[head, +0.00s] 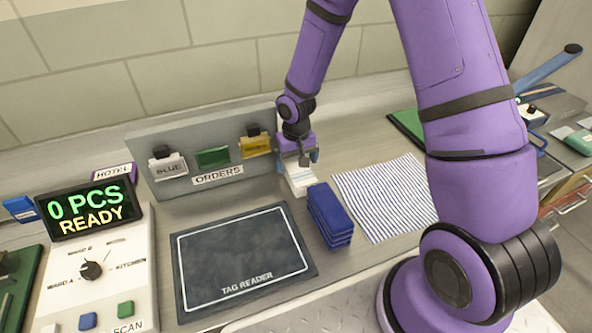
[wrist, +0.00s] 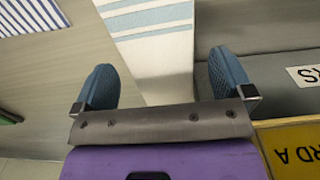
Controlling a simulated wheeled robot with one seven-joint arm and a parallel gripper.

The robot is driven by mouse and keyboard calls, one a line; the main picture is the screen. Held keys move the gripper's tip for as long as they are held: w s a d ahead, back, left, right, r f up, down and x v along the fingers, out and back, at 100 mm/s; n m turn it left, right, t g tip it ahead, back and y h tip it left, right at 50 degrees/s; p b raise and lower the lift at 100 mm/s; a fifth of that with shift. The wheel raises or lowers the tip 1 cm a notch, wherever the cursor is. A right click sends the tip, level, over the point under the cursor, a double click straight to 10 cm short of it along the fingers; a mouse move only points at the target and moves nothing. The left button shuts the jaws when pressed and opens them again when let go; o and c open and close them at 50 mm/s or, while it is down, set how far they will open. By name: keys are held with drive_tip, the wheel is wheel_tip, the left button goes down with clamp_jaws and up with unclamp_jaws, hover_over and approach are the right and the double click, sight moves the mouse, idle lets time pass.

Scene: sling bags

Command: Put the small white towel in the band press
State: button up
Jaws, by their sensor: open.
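The small white towel (head: 299,181), folded with pale blue stripes, stands or lies on the counter beside the blue stack, in front of the orders board. It also shows in the wrist view (wrist: 153,50), running between my fingers. My gripper (head: 303,159) is open right over the towel's far end, with one blue finger pad on each side of it in the wrist view (wrist: 165,85). Gaps show between the pads and the towel. A device with a long blue lever (head: 549,70) at the far right may be the band press; I cannot tell for sure.
A folded blue stack (head: 330,216) sits close to the towel's near right. A striped cloth (head: 385,197) lies flat to the right. The dark tag reader mat (head: 243,255) is bare. The orders board (head: 210,160) with cards stands behind. A display (head: 90,210) reads "0 PCS READY".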

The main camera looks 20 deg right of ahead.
drive_tip(key=shift+f, duration=1.15)
drive_tip(key=shift+c, duration=0.5)
drive_tip(key=c, duration=1)
drive_tip(key=shift+r, duration=0.15)
wheel_tip(320, 180, up, 28)
drive_tip(key=shift+f, duration=0.15)
